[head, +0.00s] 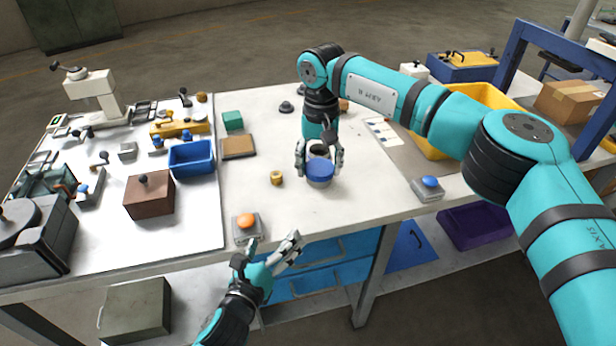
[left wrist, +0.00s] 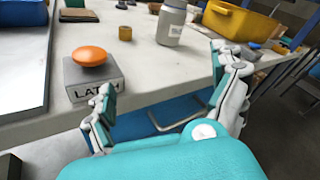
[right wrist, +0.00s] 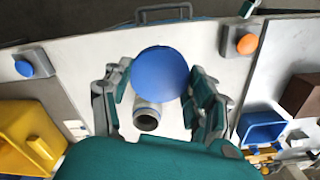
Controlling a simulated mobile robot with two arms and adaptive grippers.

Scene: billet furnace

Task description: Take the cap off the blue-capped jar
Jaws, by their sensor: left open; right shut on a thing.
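The blue cap (head: 320,168) is between the fingers of my right gripper (head: 320,163), which is shut on it. It shows as a blue disc in the right wrist view (right wrist: 162,73). The grey jar (left wrist: 172,24) with a pale label stands upright on the bench; its top is cropped in the left wrist view. Just behind the cap is a dark round opening with a pale rim (right wrist: 147,118); I cannot tell if it is the jar's mouth, nor whether the cap is still seated. My left gripper (head: 270,250) is open and empty at the bench's front edge.
An orange button box (head: 246,226) stands near the front edge, close to my left gripper. A small brass piece (head: 277,178) lies left of the jar. A blue bin (head: 192,158) is farther left, a blue button box (head: 428,188) to the right.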

